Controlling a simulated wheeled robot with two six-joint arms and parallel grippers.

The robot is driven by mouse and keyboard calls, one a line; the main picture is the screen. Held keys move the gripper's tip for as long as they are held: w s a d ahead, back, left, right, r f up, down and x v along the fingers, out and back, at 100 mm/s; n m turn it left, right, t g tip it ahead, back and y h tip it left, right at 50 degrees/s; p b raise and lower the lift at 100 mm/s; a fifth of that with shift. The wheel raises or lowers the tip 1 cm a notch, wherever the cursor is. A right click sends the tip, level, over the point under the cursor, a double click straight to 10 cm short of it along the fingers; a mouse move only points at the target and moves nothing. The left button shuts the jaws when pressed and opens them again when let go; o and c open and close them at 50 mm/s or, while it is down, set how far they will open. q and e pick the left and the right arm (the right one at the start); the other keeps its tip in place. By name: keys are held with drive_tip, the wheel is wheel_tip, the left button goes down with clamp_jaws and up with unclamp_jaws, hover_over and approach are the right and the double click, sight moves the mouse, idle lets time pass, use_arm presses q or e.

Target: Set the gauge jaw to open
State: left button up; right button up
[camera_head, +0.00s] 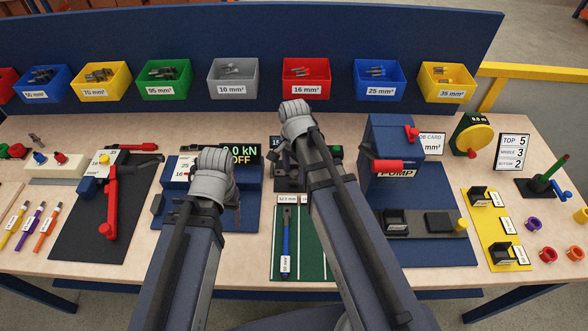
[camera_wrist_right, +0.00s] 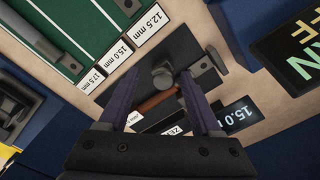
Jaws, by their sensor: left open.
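The gauge (camera_head: 288,185) stands at the middle of the bench behind the green mat, mostly hidden by my right arm. In the right wrist view its dark base (camera_wrist_right: 208,78), a grey rounded part (camera_wrist_right: 162,74) and a brown bar (camera_wrist_right: 155,103) show, beside a display (camera_wrist_right: 238,115) reading 15.0. I cannot tell how far the jaw is open. My right gripper (camera_wrist_right: 158,92) is over the gauge with its two fingers apart, the brown bar between them in the picture. My left gripper (camera_head: 214,182) is in front of the kN display unit; its fingers are mostly hidden.
The green mat (camera_head: 308,262) holds a blue-handled tool (camera_head: 286,245) in a labelled slot. The kN unit (camera_head: 252,176) stands left of the gauge and the blue pump (camera_head: 396,140) right of it. Coloured bins line the back panel. Bare bench shows at the front left.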

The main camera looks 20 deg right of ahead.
sight(294, 173)
use_arm(q)
drive_tip(key=shift+r, duration=0.1)
use_arm(e)
drive_tip(key=shift+r, duration=0.15)
wheel_tip(294, 173, up, 8)
drive_tip(key=p, duration=0.8)
drive_tip(key=shift+f, duration=0.2)
use_arm(q)
wheel_tip(294, 173, up, 8)
drive_tip(key=shift+f, duration=0.2)
wheel_tip(294, 173, down, 6)
drive_tip(key=b, duration=0.6)
drive_tip(key=shift+f, duration=0.2)
use_arm(e)
drive_tip(key=s+a+f+n+h, duration=0.1)
drive_tip(key=s+a+f+n, duration=0.5)
drive_tip(key=n, duration=1)
drive_tip(key=s+a, duration=0.3)
drive_tip(key=s, duration=0.2)
drive_tip(key=shift+a+f, duration=0.15)
drive_tip(key=shift+a, duration=0.25)
